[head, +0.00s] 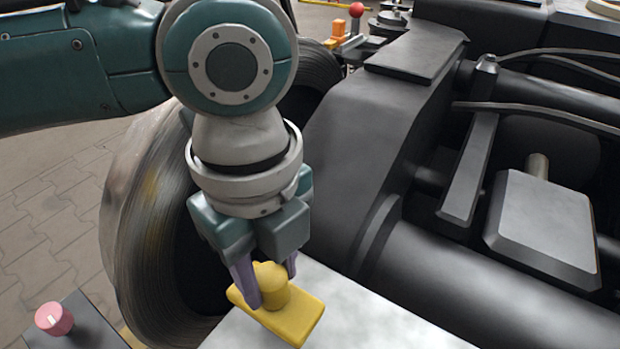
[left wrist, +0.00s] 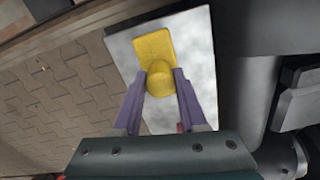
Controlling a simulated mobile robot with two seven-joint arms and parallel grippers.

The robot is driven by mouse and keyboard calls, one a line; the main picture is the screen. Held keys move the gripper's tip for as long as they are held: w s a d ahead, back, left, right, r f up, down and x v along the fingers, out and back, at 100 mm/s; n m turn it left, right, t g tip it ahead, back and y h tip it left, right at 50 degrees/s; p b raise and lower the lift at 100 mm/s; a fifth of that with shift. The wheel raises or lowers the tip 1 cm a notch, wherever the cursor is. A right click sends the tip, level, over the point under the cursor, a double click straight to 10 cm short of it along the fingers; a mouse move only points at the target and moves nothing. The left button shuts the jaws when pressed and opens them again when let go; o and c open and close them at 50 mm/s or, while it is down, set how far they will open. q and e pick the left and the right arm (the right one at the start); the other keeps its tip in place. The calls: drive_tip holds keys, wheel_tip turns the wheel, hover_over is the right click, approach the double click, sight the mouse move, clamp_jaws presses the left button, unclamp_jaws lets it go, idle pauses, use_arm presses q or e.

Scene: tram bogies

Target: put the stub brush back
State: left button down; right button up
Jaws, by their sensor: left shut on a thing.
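The stub brush appears to be the yellow piece (head: 300,322), a flat rounded block with a short round stub on top. It also shows in the left wrist view (left wrist: 152,43). My left gripper (head: 269,284) points down with its purple fingers shut on either side of the stub. The yellow block is over a pale grey metal plate (head: 370,310); I cannot tell if it touches the plate or is just above it. Bristles, if any, are hidden underneath. My right gripper is not in view.
A large worn wheel (head: 150,235) stands behind and left of my left gripper. The dark bogie frame (head: 370,140) fills the right. A pink knob (head: 54,318) sits on a dark box at the lower left. An orange block (head: 339,29) and a red ball (head: 356,9) are at the far top.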

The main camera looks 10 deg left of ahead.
sight(291, 313)
use_arm(q)
wheel_tip(291, 313, down, 3)
drive_tip(key=shift+b, duration=0.6)
drive_tip(key=shift+r, duration=0.1)
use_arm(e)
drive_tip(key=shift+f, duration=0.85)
use_arm(q)
drive_tip(key=shift+c, duration=2.3)
unclamp_jaws()
